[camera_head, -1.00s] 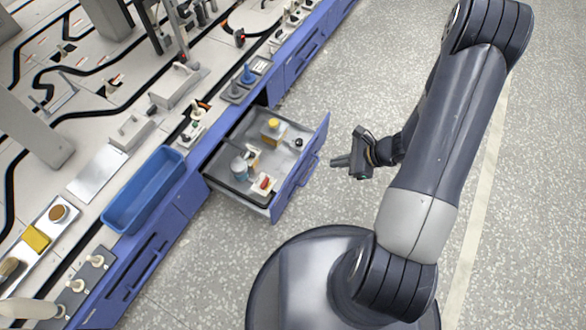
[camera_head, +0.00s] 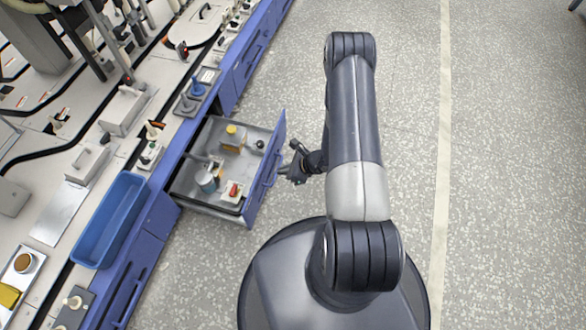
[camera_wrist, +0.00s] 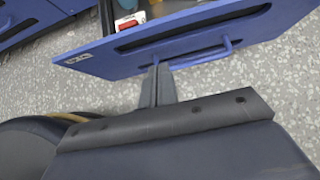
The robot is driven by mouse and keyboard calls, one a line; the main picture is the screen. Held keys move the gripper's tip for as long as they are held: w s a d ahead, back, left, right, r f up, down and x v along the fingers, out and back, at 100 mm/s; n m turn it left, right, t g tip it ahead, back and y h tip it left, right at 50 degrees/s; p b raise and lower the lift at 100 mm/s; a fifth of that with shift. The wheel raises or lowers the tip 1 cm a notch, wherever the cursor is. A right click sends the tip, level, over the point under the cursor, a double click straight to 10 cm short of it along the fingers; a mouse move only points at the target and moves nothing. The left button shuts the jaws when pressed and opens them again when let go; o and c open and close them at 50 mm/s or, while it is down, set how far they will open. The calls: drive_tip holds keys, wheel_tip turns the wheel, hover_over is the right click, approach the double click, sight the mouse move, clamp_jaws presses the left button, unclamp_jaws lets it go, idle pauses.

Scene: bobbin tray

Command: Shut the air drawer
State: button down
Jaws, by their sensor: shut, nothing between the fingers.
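The air drawer (camera_head: 217,210) stands pulled out from the blue bench, with small items inside. Its blue front panel (camera_head: 266,167) faces my arm and carries a bar handle. The front also shows in the wrist view (camera_wrist: 100,62), with its handle (camera_wrist: 205,56) right of the fingers. My gripper (camera_head: 284,172) is shut and empty, just in front of the drawer front. In the wrist view my fingertips (camera_wrist: 159,70) are close to the lower edge of the front, left of the handle's middle. I cannot tell whether they touch it.
Inside the drawer are a yellow-topped item (camera_head: 233,136), a grey-blue cylinder (camera_head: 206,181) and a red-and-white item (camera_head: 233,190). A blue tray (camera_head: 110,220) lies on the bench left of the drawer. Speckled floor (camera_head: 400,120) is clear to the right.

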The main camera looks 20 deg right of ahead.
sight(262, 170)
drive_tip(key=shift+w+a+f+b, duration=0.15)
drive_tip(key=shift+w+a+f, duration=0.1)
drive_tip(key=shift+w+a, duration=0.4)
drive_tip(key=shift+w+a+f+b, duration=0.15)
drive_tip(key=shift+w+a, duration=0.25)
drive_tip(key=shift+a, duration=0.4)
drive_tip(key=shift+w+a+f+b, duration=0.1)
drive_tip(key=shift+w+a+f, duration=0.2)
drive_tip(key=shift+w+a, duration=0.35)
drive_tip(key=shift+a, duration=0.15)
